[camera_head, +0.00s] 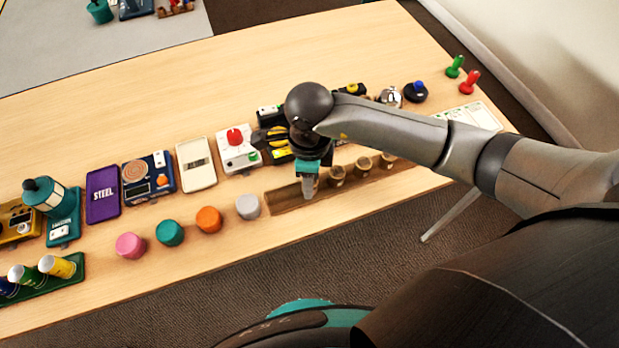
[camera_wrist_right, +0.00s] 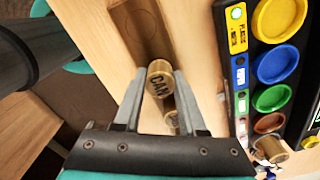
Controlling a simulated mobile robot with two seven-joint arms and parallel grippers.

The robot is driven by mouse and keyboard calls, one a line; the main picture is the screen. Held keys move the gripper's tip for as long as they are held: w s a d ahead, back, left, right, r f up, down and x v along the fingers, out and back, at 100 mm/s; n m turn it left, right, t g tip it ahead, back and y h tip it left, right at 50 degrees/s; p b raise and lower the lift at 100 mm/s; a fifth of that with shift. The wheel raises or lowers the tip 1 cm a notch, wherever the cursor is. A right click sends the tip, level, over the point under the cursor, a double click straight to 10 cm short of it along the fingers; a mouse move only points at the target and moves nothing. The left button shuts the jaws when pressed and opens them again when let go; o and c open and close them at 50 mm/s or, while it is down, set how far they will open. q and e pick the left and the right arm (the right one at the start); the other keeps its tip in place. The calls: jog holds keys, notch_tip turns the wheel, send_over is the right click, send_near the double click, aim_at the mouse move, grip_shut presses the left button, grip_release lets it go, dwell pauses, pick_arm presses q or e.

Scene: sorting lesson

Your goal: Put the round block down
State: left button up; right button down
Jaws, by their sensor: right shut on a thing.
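My right gripper (camera_head: 308,193) points down over the wooden rack (camera_head: 283,199) near the table's front edge. In the right wrist view its two fingers (camera_wrist_right: 160,85) are shut on a round wooden block (camera_wrist_right: 159,76) lettered "CAN". The fingers hide the block in the head view. I cannot tell whether its underside touches the rack. The rack, also in the wrist view (camera_wrist_right: 119,22), has a round recess beyond the block. Several similar round blocks (camera_head: 338,174) stand in the rack to the right of the gripper. My left gripper is not in view.
Grey (camera_head: 248,206), orange (camera_head: 209,219), teal (camera_head: 170,232) and pink (camera_head: 130,245) round pieces stand in a row left of the rack. Behind are a red-knobbed device (camera_head: 238,150), a white scale (camera_head: 196,164) and, in the wrist view, a tray of coloured discs (camera_wrist_right: 224,75).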

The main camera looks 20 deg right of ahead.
jog(key=shift+f, duration=0.15)
jog(key=c, duration=0.7)
grip_release()
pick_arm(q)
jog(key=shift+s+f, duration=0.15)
pick_arm(e)
jog(key=shift+o, duration=1.1)
jog(key=shift+r, duration=0.3)
notch_tip(320, 180, up, 7)
jog(key=shift+r+p, duration=0.1)
jog(key=shift+p, duration=0.85)
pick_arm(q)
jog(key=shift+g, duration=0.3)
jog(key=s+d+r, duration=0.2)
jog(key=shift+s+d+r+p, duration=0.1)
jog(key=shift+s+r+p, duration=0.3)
pick_arm(e)
notch_tip(320, 180, up, 5)
jog(key=shift+f, duration=0.15)
